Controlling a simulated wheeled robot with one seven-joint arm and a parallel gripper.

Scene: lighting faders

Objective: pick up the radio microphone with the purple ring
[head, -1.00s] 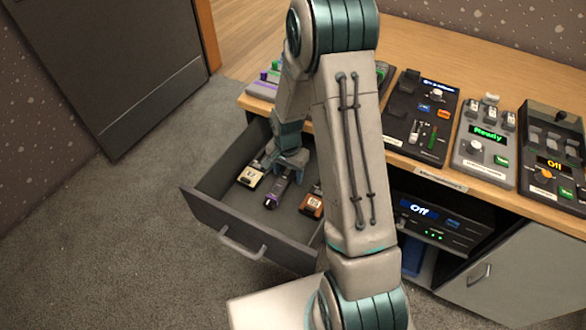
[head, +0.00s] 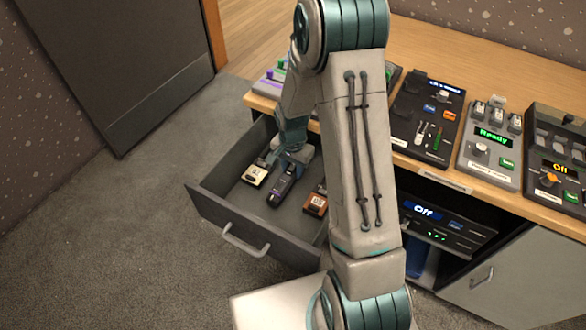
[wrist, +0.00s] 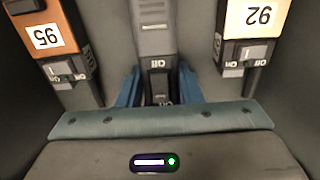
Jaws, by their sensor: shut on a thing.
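The dark radio microphone with the purple ring (head: 279,188) is in the open drawer (head: 230,204), between a cream-labelled one and an orange one. My gripper (head: 289,163) reaches down into the drawer at this microphone's far end. In the wrist view, my gripper's blue fingers (wrist: 158,88) are on either side of the dark microphone (wrist: 154,38) and shut on it. Its purple ring is out of sight in that view. I cannot see any clear lift off the drawer floor.
Several control panels stand on the wooden desk (head: 440,178). Carpet in front is clear.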

